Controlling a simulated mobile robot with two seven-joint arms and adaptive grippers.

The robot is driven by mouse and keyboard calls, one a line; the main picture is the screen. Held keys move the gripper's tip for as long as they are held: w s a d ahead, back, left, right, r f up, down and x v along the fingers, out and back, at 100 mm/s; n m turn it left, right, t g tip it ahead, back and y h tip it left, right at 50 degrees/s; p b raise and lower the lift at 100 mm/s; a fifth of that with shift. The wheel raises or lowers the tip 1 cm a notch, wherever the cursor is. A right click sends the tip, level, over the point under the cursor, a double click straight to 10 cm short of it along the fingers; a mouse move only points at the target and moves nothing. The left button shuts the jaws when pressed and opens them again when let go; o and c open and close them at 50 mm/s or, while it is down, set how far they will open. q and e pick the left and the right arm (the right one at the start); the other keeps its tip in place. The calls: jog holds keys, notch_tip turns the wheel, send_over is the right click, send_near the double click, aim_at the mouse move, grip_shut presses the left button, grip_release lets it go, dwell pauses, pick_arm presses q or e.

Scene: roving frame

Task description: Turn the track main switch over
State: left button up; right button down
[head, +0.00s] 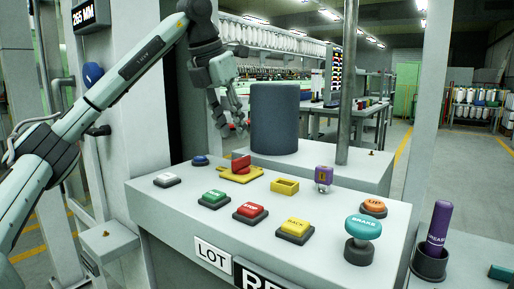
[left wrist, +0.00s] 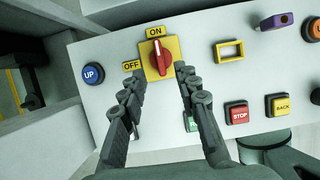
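The main switch is a red rotary handle (head: 241,165) on a yellow plate at the back left of the grey control panel. In the left wrist view the red handle (left wrist: 159,58) stands nearly upright in the picture, its top end towards the ON label (left wrist: 155,31). The OFF label (left wrist: 131,66) is at its left. My left gripper (head: 236,124) is above the panel, behind the switch in the head view. In the left wrist view my left gripper (left wrist: 158,80) is open and empty, its fingertips either side of the plate's lower edge. My right gripper is not in view.
A dark cylinder (head: 275,118) stands behind.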

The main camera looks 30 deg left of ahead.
aim_at(241, 158)
pick_arm(q)
jog(key=x, duration=0.7)
jog(key=shift+f, duration=0.2)
grip_shut()
